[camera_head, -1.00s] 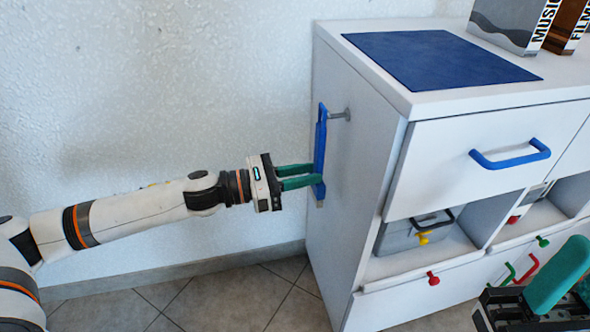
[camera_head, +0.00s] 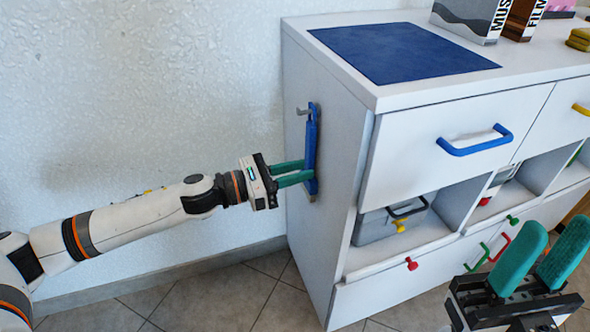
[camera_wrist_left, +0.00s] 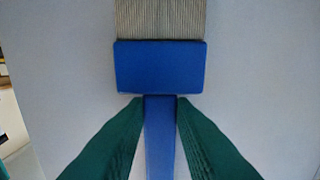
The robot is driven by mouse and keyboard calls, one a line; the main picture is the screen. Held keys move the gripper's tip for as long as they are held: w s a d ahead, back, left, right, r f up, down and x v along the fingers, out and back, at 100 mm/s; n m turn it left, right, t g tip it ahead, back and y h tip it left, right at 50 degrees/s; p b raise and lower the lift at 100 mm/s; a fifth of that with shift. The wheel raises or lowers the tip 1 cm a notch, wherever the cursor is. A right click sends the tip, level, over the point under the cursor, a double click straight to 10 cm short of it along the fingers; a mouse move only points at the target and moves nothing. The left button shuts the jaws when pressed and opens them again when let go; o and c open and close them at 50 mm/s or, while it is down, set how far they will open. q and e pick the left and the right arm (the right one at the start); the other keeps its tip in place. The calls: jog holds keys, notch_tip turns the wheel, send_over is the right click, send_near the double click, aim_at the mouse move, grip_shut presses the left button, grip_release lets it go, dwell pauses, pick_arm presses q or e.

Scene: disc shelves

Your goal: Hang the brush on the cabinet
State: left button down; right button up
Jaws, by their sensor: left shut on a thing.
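The blue brush (camera_head: 311,150) is upright along the left side of the white cabinet (camera_head: 345,120), handle end up and pale bristles down. My left gripper (camera_head: 310,174) is shut on the lower handle. In the left wrist view the brush (camera_wrist_left: 160,67) shows its blue head and bristles, with the green fingers (camera_wrist_left: 160,108) on both sides of the handle. A grey metal hook (camera_head: 301,111) on the cabinet side is level with the handle's top; its tip shows left of the handle. I cannot tell for sure whether it passes through a hole. My right gripper (camera_head: 546,232) is open and empty.
A blue mat (camera_head: 400,53) and upright books (camera_head: 480,18) are on the cabinet top. The front has a drawer with a blue handle (camera_head: 475,142) and a shelf holding a grey box (camera_head: 375,228). The wall is behind; the floor at left is bare.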

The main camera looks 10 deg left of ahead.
dwell(0.3)
pick_arm(q)
jog(key=c, duration=1.1)
grip_release()
jog(key=shift+c, duration=0.2)
